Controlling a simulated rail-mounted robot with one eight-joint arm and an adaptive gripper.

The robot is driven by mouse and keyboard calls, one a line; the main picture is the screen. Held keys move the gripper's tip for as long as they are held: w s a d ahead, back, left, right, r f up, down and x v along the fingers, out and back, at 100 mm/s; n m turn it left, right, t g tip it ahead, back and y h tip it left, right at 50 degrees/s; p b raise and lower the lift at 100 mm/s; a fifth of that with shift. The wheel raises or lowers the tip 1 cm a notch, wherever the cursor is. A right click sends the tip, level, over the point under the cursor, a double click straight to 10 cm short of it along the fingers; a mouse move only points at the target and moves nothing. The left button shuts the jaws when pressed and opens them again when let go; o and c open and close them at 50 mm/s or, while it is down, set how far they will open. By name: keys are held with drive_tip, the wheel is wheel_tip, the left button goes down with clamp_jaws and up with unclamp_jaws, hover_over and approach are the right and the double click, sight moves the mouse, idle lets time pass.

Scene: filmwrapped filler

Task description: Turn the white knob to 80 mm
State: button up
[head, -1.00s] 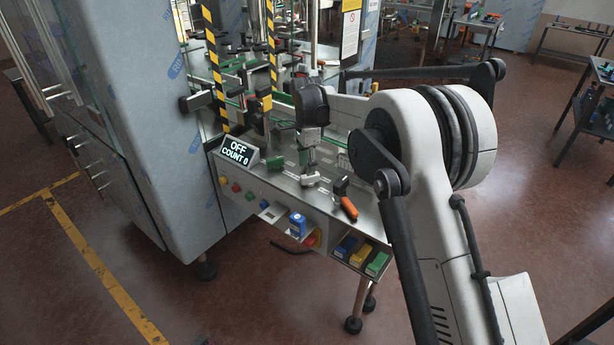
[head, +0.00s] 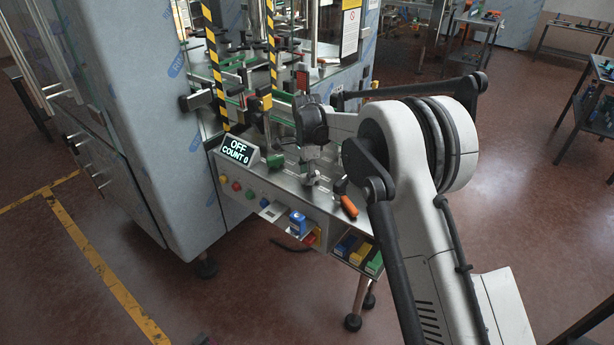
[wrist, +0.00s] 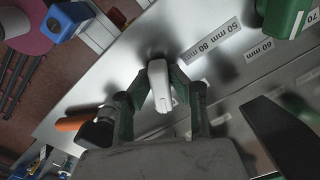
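The white knob (wrist: 159,86) is in the middle of the wrist view, a narrow upright lever shape on the steel panel. My gripper (wrist: 160,78) has one finger on each side of it, with the tips close to its sides. I cannot tell whether both tips touch it. A printed label reading 50 mm and 80 mm (wrist: 213,40) lies to the upper right of the knob, and a 60 mm label (wrist: 259,51) is further right. In the head view my gripper (head: 312,168) is low over the panel, largely covering the knob.
The display (head: 238,150) reads OFF, COUNT 0. Coloured buttons (head: 237,187) line the front face. Several coloured boxes (head: 358,252) sit below.

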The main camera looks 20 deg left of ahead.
drive_tip(key=shift+n+b, duration=0.3)
drive_tip(key=shift+b, duration=0.05)
clamp_jaws()
drive_tip(key=shift+d+f+n+b, duration=0.1)
drive_tip(key=shift+f+n+b, duration=0.05)
drive_tip(key=shift+n+b, duration=0.45)
drive_tip(key=n+b, duration=0.2)
drive_tip(key=n, duration=0.1)
drive_tip(key=shift+s+d, duration=0.1)
drive_tip(key=shift+s, duration=0.05)
drive_tip(key=n+b, duration=0.1)
drive_tip(key=n, duration=0.1)
drive_tip(key=n+b, duration=0.1)
drive_tip(key=n, duration=0.1)
drive_tip(key=n+b, duration=0.1)
drive_tip(key=n, duration=0.1)
drive_tip(key=shift+d+n+b, duration=0.3)
drive_tip(key=shift+n+b, duration=0.05)
drive_tip(key=shift+n, duration=0.05)
drive_tip(key=n, duration=0.2)
drive_tip(key=n+b, duration=0.1)
drive_tip(key=n, duration=0.1)
drive_tip(key=n+b, duration=0.1)
drive_tip(key=n, duration=0.1)
drive_tip(key=shift+d, duration=0.25)
drive_tip(key=n, duration=0.4)
drive_tip(key=n+b, duration=0.1)
drive_tip(key=n, duration=0.1)
drive_tip(key=shift+w+d, duration=0.15)
drive_tip(key=shift+w, duration=0.2)
